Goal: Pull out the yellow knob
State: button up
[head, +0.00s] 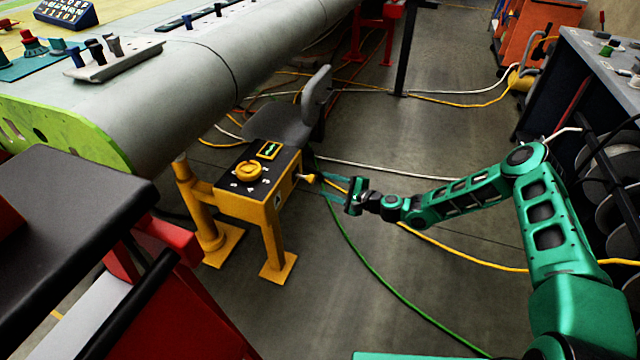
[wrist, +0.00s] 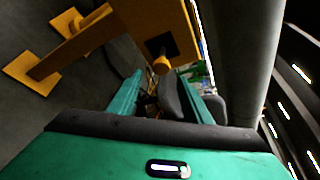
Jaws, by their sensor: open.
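The yellow knob (head: 306,178) sticks out from the right side of a yellow box stand (head: 245,205) in the head view. In the wrist view the knob (wrist: 161,65) sits on a dark square plate on the box's face. My gripper (head: 326,186) is open, with its green fingers pointing left at the knob from a short distance. In the wrist view the gripper (wrist: 166,88) has its fingers apart, and the knob appears above the gap between them. Nothing is held. Whether the fingertips reach level with the knob is unclear.
A round yellow dial (head: 249,170) is on the box's black top. A grey chair (head: 290,120) stands close behind the box. A large grey wing (head: 200,75) lies at the back left. Cables, including a green cable (head: 375,275), cross the floor. Grey floor is open around my arm.

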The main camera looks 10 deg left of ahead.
jog(key=shift+v, duration=1.7)
jog(key=shift+f, duration=0.1)
jog(key=s+d+r+n+g+h, duration=0.2)
jog(key=s+d+r+n+h, duration=0.15)
jog(key=s+d+r, duration=0.6)
jog(key=s+d+r+n+g+h, duration=0.35)
jog(key=s+d+r, duration=0.2)
jog(key=d, duration=0.75)
jog(key=s+d+r+n+g+h, duration=0.2)
jog(key=s+d+r+n+h, duration=0.15)
jog(key=s+d+r, duration=0.65)
jog(key=s+d+r+m+h, duration=0.1)
jog(key=s+d+r, duration=0.4)
jog(key=s, duration=0.7)
jog(key=s+d+r+m+g+h, duration=0.1)
jog(key=s+d+r, duration=0.4)
jog(key=s, duration=0.8)
jog(key=shift+m, duration=0.85)
